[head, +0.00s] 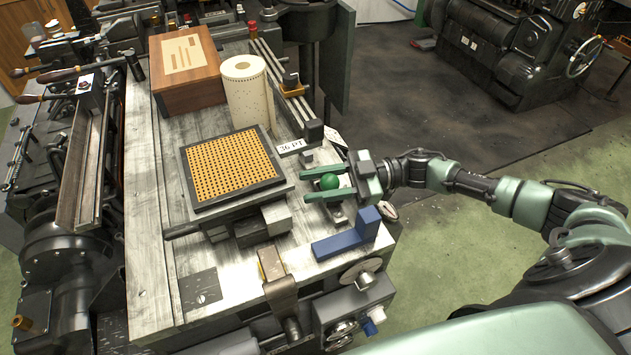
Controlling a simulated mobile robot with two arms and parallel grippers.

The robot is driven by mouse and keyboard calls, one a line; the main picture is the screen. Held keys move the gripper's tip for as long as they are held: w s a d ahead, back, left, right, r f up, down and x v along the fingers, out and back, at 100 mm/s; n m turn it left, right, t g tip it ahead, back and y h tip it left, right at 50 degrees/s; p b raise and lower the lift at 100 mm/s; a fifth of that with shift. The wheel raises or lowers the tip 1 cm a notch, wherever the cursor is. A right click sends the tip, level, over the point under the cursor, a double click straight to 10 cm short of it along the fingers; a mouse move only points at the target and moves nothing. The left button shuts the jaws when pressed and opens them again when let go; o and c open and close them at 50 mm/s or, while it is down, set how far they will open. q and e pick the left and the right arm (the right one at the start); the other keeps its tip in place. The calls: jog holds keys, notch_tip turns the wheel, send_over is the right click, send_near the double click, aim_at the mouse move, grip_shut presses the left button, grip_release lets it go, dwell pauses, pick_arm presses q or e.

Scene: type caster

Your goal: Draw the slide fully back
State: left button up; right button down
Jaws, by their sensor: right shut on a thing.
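My right gripper (307,186) reaches in from the right over the right edge of the machine's bench. Its two green fingers lie on either side of a round green knob (329,181) and are shut on it. The knob's mount is mostly hidden by the fingers. Two long metal rails (271,68) run back from a dark block (313,131) near the knob, with a brass-coloured piece (292,90) on them. I cannot tell which part is the slide or how far back it is. My left gripper is not in view.
A perforated orange plate in a dark frame (186,181) sits mid-bench. Behind it stand a punched paper roll (245,92) and a wooden box (187,88). A "36 PT" card (291,146) and a blue L-shaped block (338,244) lie close to my right gripper.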

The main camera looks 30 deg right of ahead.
jog(key=c, duration=1.1)
grip_release()
jog(key=shift+w, duration=0.6)
jog(key=shift+o, duration=1)
jog(key=shift+w+d, duration=0.1)
jog(key=shift+s, duration=0.3)
jog(key=v, duration=0.1)
jog(key=b+v, duration=0.1)
jog(key=shift+d+f, duration=0.2)
jog(key=shift+d, duration=0.15)
jog(key=b+v, duration=0.1)
jog(key=v, duration=0.3)
jog(key=shift+r, duration=0.1)
jog(key=shift+s+d, duration=0.15)
jog(key=shift+d, duration=0.2)
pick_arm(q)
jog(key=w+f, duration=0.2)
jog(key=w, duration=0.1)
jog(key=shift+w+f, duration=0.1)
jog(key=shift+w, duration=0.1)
pick_arm(e)
jog(key=shift+d+r, duration=0.15)
jog(key=shift+d, duration=0.05)
